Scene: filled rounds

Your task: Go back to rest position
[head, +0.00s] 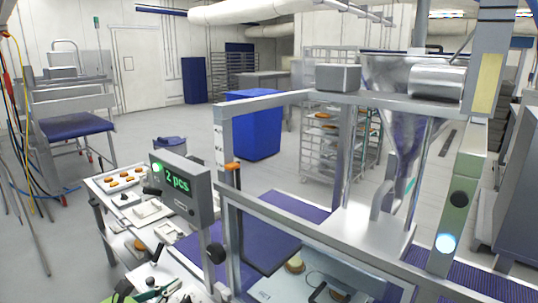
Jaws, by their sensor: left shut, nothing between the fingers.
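What I take for my left gripper (160,292), dark and cut by the bottom edge at the lower left of the head view, is low over the workbench. It looks shut, with nothing seen between its fingers. Its fine outline is hard to tell among the small dark parts there. My right gripper does not show.
A grey display (182,187) reading "2 pcs" stands on a post beside the bench. A blue bin (252,125) and open floor lie beyond.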

